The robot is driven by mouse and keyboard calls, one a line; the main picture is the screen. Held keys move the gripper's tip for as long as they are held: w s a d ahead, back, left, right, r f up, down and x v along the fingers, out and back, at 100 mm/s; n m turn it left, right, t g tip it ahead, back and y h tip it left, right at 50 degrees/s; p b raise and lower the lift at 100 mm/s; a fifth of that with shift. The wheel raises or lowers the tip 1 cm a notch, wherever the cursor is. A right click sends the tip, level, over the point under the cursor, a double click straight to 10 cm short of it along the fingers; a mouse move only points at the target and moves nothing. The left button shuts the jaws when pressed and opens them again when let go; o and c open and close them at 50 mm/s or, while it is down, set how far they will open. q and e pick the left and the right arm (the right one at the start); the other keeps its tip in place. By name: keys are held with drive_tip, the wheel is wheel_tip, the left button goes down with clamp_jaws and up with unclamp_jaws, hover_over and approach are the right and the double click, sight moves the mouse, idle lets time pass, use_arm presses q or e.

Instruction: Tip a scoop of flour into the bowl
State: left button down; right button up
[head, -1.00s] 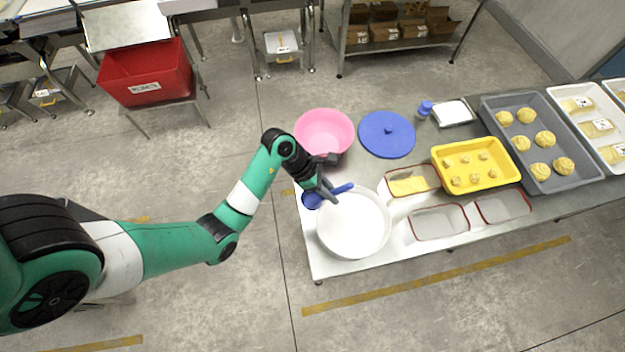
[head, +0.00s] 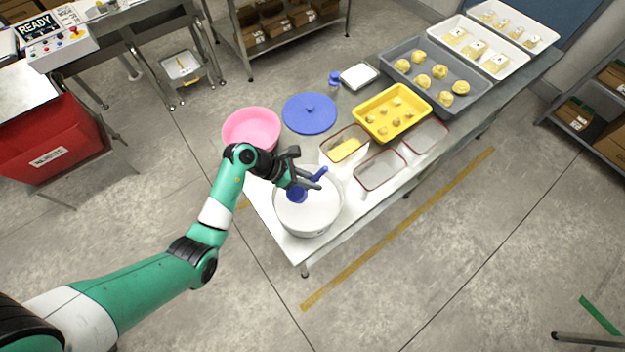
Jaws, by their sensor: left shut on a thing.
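My left gripper (head: 316,180) is shut on the handle of a blue scoop (head: 296,195). The scoop's head shows over the left part of a round white tub (head: 309,229). The tub's inside is white like flour. I cannot tell whether the scoop touches the white contents or holds any. A pink bowl (head: 251,127) stands behind the tub, to its upper left, partly covered by my left wrist. It looks empty where I can see in. My right gripper is not in view.
A round blue lid (head: 309,113) lies right of the pink bowl. A box with yellow contents (head: 345,148), two clear red-rimmed boxes (head: 381,169), a yellow tray (head: 391,112) and a grey dough tray (head: 435,76) fill the table (head: 376,200) to the right. A red bin (head: 45,140) stands left.

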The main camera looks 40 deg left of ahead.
use_arm(q)
wheel_tip(320, 180, down, 11)
drive_tip(key=b, duration=0.7)
drive_tip(key=shift+r+b, duration=0.1)
drive_tip(key=shift+b, duration=0.3)
drive_tip(key=shift+r, duration=0.15)
wheel_tip(320, 180, up, 12)
drive_tip(key=p, duration=1.3)
drive_tip(key=shift+r, duration=0.2)
drive_tip(key=shift+f, duration=0.1)
idle(0.5)
